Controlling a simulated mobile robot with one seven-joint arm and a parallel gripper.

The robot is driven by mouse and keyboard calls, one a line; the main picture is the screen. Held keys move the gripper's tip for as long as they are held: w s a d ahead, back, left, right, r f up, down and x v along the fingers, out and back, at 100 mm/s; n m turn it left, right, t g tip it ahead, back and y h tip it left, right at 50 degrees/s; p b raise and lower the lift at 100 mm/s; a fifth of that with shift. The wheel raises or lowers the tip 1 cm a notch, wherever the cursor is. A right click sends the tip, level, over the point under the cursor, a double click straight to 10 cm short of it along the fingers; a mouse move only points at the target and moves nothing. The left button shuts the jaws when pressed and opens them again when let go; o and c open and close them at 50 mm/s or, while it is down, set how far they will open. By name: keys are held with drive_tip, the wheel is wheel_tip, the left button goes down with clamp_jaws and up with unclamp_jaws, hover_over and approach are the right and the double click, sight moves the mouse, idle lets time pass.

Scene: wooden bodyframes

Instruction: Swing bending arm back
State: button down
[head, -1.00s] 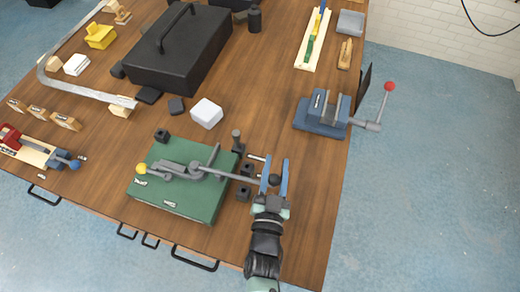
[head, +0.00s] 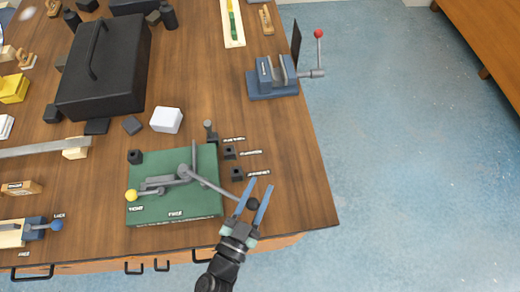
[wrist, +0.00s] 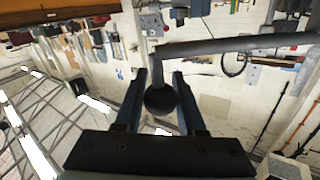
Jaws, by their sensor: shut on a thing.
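The bender sits on a green base plate (head: 200,204) near the front of the wooden table. Its bending arm is a grey rod (head: 215,187) reaching right and toward the front from the pivot, ending in a black ball knob (head: 253,204). My gripper (head: 261,183) has its blue fingers shut on the knob, just off the plate's right side. In the wrist view the knob (wrist: 161,100) sits between the fingers, with the rod (wrist: 235,45) running right. A fixed lever with a yellow knob (head: 131,195) lies at the plate's left.
Small black blocks (head: 236,174) and a grey pin (head: 210,130) stand right of and behind the plate. A white block (head: 166,120), a black toolbox (head: 105,65) and a blue vise (head: 272,80) are farther back. Table at front right is clear.

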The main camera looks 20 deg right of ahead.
drive_tip(key=shift+s+a, duration=0.3)
drive_tip(key=shift+a, duration=0.05)
drive_tip(key=c, duration=0.5)
unclamp_jaws()
drive_tip(key=b+v, duration=0.4)
drive_tip(key=v, duration=0.9)
drive_tip(key=shift+a, duration=0.25)
drive_tip(key=shift+w, duration=0.15)
